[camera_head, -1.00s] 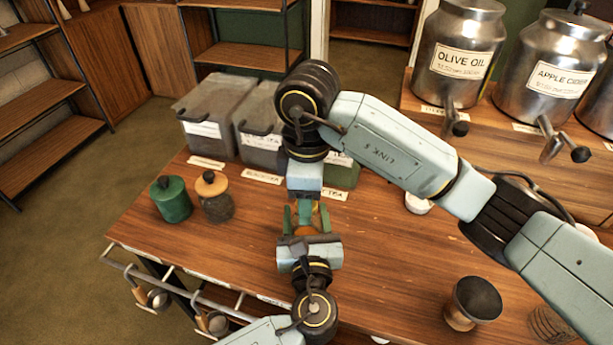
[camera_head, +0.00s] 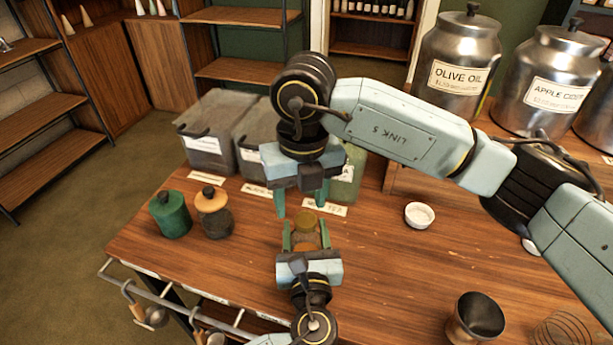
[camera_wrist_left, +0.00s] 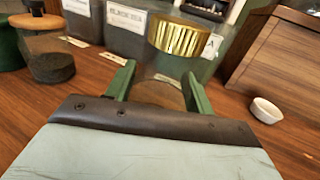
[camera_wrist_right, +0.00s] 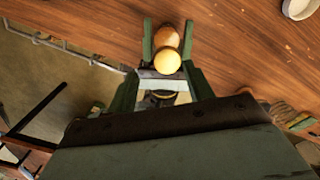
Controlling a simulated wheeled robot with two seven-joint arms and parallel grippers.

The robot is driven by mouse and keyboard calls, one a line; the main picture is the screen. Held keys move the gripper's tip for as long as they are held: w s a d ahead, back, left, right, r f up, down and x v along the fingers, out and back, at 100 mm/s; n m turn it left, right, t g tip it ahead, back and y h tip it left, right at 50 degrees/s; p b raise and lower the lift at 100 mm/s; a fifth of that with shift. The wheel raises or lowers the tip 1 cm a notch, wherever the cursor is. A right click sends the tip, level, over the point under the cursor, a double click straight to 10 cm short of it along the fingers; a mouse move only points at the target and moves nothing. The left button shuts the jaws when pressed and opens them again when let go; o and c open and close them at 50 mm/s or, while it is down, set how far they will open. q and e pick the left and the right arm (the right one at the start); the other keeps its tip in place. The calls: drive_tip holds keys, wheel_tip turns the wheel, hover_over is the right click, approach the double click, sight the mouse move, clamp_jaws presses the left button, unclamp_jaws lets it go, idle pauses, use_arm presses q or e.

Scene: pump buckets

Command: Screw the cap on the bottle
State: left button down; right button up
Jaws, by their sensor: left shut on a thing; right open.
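The cap also shows in the head view (camera_head: 306,221) and in the right wrist view (camera_wrist_right: 167,61). My left gripper (camera_head: 305,238) is shut on the bottle, a green finger on each side of it below the cap. My right gripper (camera_head: 300,205) is open and empty above and behind the cap, fingers pointing down, apart from it. Whether the cap's thread is tight cannot be told.
A green jar (camera_head: 170,215) and a wood-topped jar (camera_head: 214,214) stand left. Grey bins (camera_head: 208,140) line the back. A white bowl (camera_head: 419,215) and a dark cup (camera_head: 474,318) stand right. Metal urns (camera_head: 455,60) are at the back right.

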drive_tip(key=n, duration=0.4)
drive_tip(key=shift+r, duration=0.3)
drive_tip(key=n, duration=0.6)
drive_tip(key=shift+a+r, duration=0.1)
drive_tip(key=shift+r, duration=0.2)
drive_tip(key=n, duration=0.4)
drive_tip(key=shift+r, duration=0.25)
drive_tip(key=n, duration=0.5)
drive_tip(key=shift+r+n, duration=0.3)
drive_tip(key=n, duration=0.3)
drive_tip(key=shift+r+n, duration=0.2)
drive_tip(key=shift+n, duration=0.2)
drive_tip(key=n, duration=0.5)
drive_tip(key=shift+d+r+n, duration=0.3)
drive_tip(key=n, duration=0.3)
drive_tip(key=shift+d+r+n, duration=0.1)
drive_tip(key=shift+r+n, duration=0.1)
drive_tip(key=shift+n, duration=0.1)
drive_tip(key=n, duration=0.5)
drive_tip(key=shift+d+r, duration=0.15)
drive_tip(key=shift+r, duration=0.1)
